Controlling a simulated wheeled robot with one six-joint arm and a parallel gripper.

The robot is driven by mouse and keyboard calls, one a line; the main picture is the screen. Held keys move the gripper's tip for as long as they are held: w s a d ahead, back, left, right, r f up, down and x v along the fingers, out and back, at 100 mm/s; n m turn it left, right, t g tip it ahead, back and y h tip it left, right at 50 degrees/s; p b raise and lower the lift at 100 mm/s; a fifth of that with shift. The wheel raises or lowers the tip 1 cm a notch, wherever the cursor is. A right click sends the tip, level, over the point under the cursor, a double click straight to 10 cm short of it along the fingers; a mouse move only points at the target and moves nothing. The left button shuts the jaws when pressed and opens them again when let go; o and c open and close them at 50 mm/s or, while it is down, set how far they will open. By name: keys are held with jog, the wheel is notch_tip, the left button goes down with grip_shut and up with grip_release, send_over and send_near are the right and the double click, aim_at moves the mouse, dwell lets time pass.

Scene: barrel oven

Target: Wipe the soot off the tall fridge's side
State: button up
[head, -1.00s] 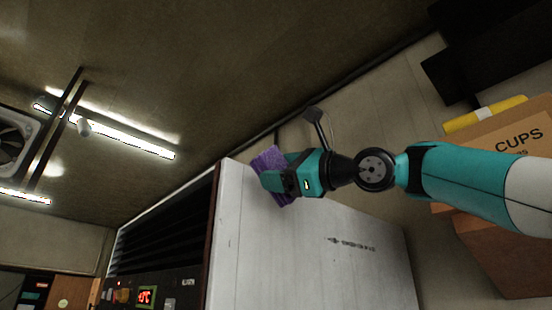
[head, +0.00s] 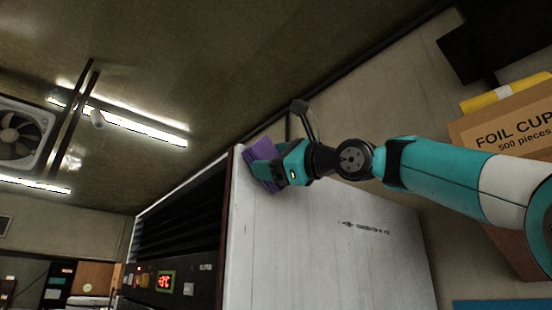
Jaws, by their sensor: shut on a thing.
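The tall fridge's pale side panel (head: 320,240) fills the lower middle of the head view, tilted in the picture. A small dark mark (head: 366,228) shows on it; I cannot tell whether it is soot or print. Faint grey streaks run over the panel. My teal gripper (head: 268,170) is shut on a purple cloth or sponge (head: 261,153) at the panel's top corner near the front edge. The purple thing appears to be against the panel, but contact is partly hidden by the gripper.
The fridge's dark front (head: 180,225) has vents and a red display (head: 165,281). A cardboard box marked "FOIL CUP" (head: 500,130) with a yellow item (head: 505,92) stands at right. Ceiling lights (head: 130,122) and a fan (head: 22,135) are at upper left.

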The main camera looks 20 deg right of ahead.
jog(key=shift+w+a, duration=0.25)
jog(key=shift+w, duration=0.55)
dwell(0.5)
jog(key=shift+d, duration=0.1)
jog(key=shift+w+d, duration=0.2)
jog(key=shift+d, duration=0.6)
jog(key=shift+w+d, duration=0.2)
jog(key=shift+d, duration=0.55)
jog(key=w+d, duration=0.3)
jog(key=d, duration=0.6)
jog(key=shift+w, duration=0.25)
jog(key=shift+s, duration=0.1)
jog(key=shift+s+a+b, duration=0.55)
jog(key=shift+s+a, duration=0.15)
jog(key=shift+a, duration=1.35)
jog(key=shift+s+a+b, duration=0.55)
jog(key=shift+s+a, duration=0.15)
jog(key=shift+a, duration=1.35)
jog(key=shift+s+a+b, duration=0.55)
jog(key=shift+s+a, duration=0.15)
jog(key=shift+a, duration=1.35)
